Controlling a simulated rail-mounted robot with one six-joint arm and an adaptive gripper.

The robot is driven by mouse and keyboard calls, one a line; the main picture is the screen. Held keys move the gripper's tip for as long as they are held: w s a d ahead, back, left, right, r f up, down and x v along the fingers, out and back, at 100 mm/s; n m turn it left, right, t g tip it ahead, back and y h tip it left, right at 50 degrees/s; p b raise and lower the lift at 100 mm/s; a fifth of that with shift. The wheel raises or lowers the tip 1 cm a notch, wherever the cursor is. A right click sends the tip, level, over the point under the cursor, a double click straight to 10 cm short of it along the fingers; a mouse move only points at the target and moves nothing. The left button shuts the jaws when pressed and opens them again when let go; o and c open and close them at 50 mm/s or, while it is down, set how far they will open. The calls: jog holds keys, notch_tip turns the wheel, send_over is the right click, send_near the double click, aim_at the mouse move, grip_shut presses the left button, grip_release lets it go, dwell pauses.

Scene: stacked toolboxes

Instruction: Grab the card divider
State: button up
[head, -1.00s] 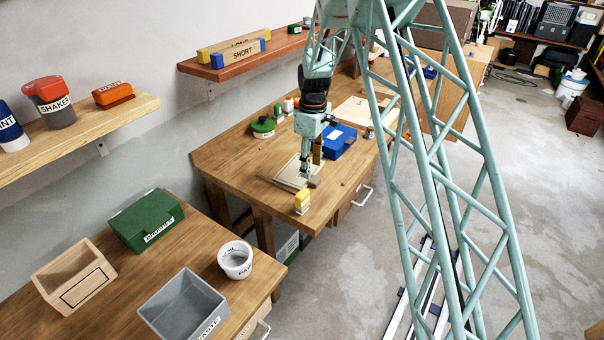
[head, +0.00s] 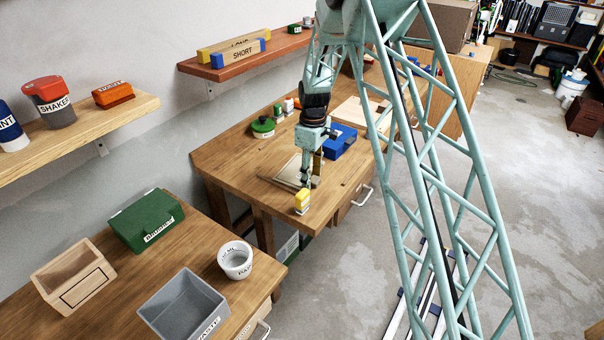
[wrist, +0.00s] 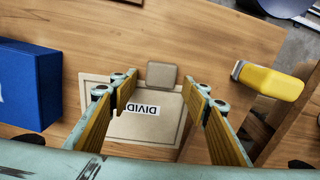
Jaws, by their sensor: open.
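The card divider (wrist: 150,122) is a flat beige panel with a raised tab (wrist: 161,76) at its top edge and a white label reading "DIVID", partly hidden. In the wrist view it lies below my open, empty gripper (wrist: 160,92), whose two fingers appear on either side of the tab, with gaps.
A yellow item (head: 302,201) stands near the bench's front corner; it also shows in the wrist view (wrist: 270,82). A blue box (head: 340,141) stands on the other side (wrist: 30,85). A green round container (head: 263,127) stands at the bench's wall side.

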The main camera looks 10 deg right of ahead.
jog(key=c, duration=1)
jog(key=shift+o, duration=0.2)
notch_tip(320, 180, up, 10)
dwell(0.4)
dwell(0.5)
